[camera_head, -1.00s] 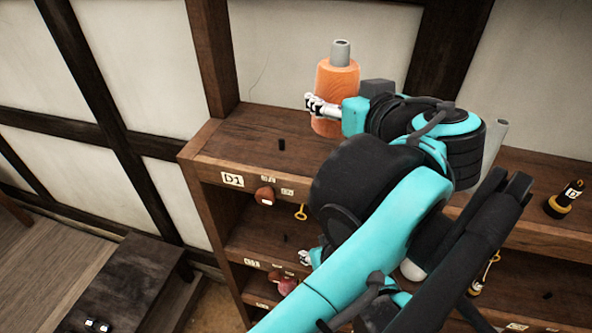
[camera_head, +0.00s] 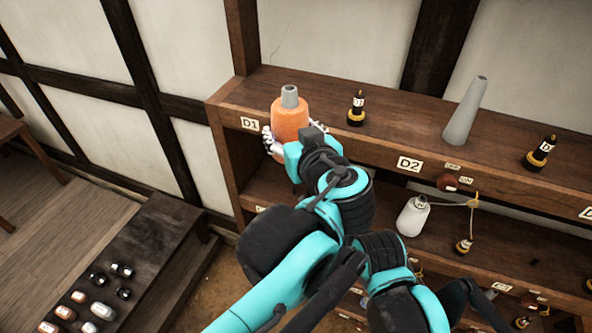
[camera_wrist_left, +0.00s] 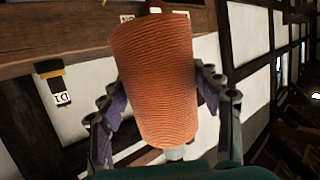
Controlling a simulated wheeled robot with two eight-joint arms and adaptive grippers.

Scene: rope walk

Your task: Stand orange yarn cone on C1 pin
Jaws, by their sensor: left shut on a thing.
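The orange yarn cone (camera_head: 290,121) is upright in the head view, its grey tip up, by the front edge of the top shelf near the D1 label (camera_head: 250,124). My left gripper (camera_head: 273,142) is shut around its body. In the left wrist view the cone (camera_wrist_left: 155,80) fills the middle between the fingers (camera_wrist_left: 160,100). The middle shelf (camera_head: 236,183) lies below. A small label on its front edge (camera_head: 262,208) is partly hidden, and my arm covers the area beside it; I cannot make out the C1 pin. My right gripper is not seen.
On the top shelf (camera_head: 420,130) stand a black-and-yellow tagged piece (camera_head: 356,108), a bare grey cone (camera_head: 464,112) and another tagged piece (camera_head: 539,153). A low bench (camera_head: 150,250) holds several small spools at left.

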